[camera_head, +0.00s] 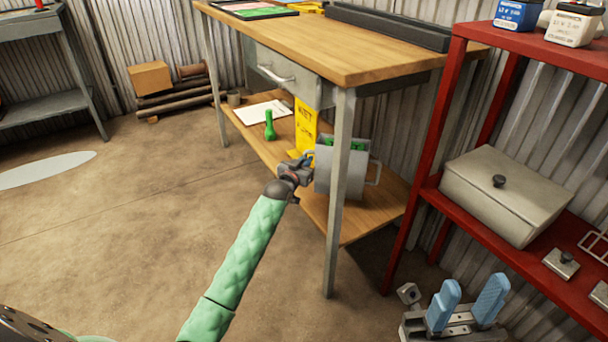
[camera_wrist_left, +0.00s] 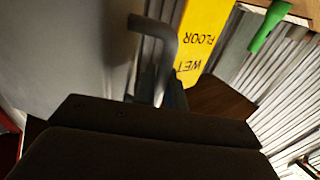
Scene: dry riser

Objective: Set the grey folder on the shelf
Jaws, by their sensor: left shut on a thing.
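The grey thing that I take for the grey folder (camera_head: 343,178) looks more like an upright grey holder with a loop handle on its side. The red shelf (camera_head: 428,185) stands at the right, and the bench has a lower wooden shelf (camera_head: 372,215).
A yellow wet-floor sign (camera_head: 305,125), a green torch-like item (camera_head: 269,126) and white paper (camera_head: 256,112) are on the lower bench shelf. A beige box (camera_head: 505,195) fills much of the red shelf. Open floor lies left.

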